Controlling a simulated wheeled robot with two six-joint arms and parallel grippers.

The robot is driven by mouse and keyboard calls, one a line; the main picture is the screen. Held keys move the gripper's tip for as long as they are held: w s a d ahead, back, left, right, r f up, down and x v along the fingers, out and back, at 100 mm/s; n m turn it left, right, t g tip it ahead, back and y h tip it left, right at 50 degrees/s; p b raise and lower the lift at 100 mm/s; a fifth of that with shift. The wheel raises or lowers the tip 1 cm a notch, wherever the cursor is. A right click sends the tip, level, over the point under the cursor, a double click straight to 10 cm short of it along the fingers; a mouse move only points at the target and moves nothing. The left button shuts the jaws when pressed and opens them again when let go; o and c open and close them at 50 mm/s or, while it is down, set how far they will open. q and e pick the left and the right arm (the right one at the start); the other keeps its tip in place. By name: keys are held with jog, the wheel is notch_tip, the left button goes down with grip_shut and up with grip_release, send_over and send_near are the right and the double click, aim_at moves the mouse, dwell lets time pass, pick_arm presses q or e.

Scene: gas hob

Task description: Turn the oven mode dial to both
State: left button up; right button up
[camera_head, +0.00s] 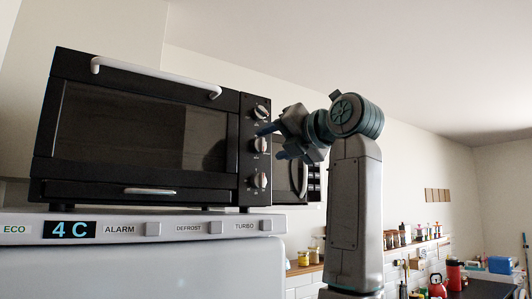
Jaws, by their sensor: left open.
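The black oven (150,130) stands at the left with three silver dials in a column on its right-hand panel. They are the top dial (260,112), the middle dial (260,145) and the bottom dial (260,180). The dial markings are too small to read, so I cannot tell which is the mode dial or where it points. My left gripper (274,142) is open, its blue fingertips beside the middle dial at the panel's right edge. One fingertip overlaps the panel between the top and middle dials; contact is unclear. My right gripper is out of view.
The oven stands on a white fridge (140,268) with a 4 C display and buttons. Another dark appliance (289,180) stands behind my gripper. Shelves with jars (405,236) and a counter with a red kettle (437,287) are at the right.

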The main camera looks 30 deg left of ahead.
pick_arm(q)
jog(key=b+v, duration=0.1)
jog(key=v, duration=0.5)
jog(key=shift+s+d+b, duration=0.15)
jog(key=shift+d+b, duration=0.2)
